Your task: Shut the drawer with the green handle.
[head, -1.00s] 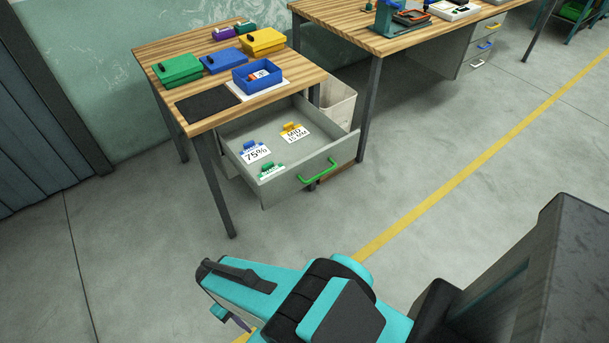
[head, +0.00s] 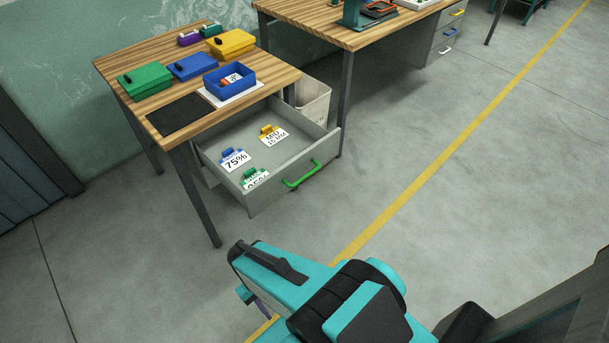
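The grey drawer (head: 316,151) under the small wooden table is pulled far out. Its green handle (head: 301,175) is on the front panel, facing the open floor. Inside lie a few tagged clips: a blue one marked 75% (head: 235,159), a yellow one marked MID (head: 272,136) and a green one (head: 254,178) partly hidden by the front panel. My teal and black arm is in the lower middle, apart from the drawer. The fingers of my gripper are hidden from this view, so its opening does not show.
The wooden table (head: 128,68) holds green, blue and yellow boxes, an open blue box (head: 230,82) and a black mat (head: 180,116). A pale bin (head: 314,101) stands behind the drawer. A second workbench (head: 330,22) is behind. The floor before the drawer is clear.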

